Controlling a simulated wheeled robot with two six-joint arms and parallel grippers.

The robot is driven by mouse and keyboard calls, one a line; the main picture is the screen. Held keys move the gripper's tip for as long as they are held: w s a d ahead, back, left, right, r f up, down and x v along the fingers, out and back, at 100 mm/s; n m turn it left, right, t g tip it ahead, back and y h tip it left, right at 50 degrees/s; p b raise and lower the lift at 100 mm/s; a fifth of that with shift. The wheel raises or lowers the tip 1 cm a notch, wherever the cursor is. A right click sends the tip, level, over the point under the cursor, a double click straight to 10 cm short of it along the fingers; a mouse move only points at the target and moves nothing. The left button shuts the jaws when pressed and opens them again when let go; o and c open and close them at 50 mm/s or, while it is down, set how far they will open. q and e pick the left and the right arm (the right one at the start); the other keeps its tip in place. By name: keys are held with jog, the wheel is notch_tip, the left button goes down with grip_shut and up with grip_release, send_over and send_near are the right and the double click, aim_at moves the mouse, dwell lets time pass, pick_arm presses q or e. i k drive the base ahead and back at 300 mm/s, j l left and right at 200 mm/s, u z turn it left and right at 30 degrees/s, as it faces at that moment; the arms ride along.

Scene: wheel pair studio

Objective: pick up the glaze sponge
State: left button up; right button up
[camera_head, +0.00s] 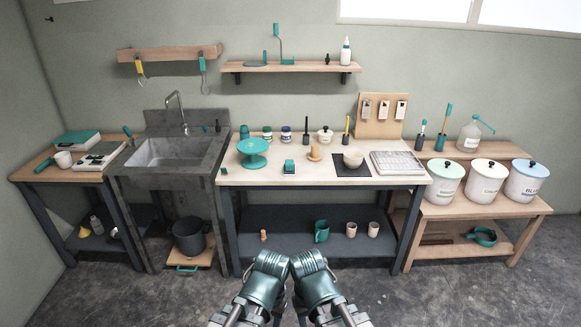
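I cannot tell for sure which thing is the glaze sponge. A small teal block with a pale lower edge (289,167) lies on the middle workbench (335,180), right of the teal cake-stand-like turntable (254,152). A tan, stubby piece on a round base (314,153) stands to its right; either could be the sponge. My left gripper (270,262) and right gripper (308,262) are side by side at the bottom centre, in front of the bench and well away from both pieces. Their fingers are too small to read, and I see nothing held.
A bowl on a dark mat (352,171) and a wire-rack tray (397,163) fill the bench's right. Jars and tools line its back. A stone sink (175,152) is left; lidded buckets (446,184) stand right. The floor in front is clear.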

aim_at(289, 163)
jog(key=i+j+z, duration=0.3)
jog(key=i+j, duration=0.4)
jog(key=i, duration=0.45)
jog(key=i+j+z, duration=0.3)
jog(key=i+j, duration=0.7)
jog(key=i, duration=0.1)
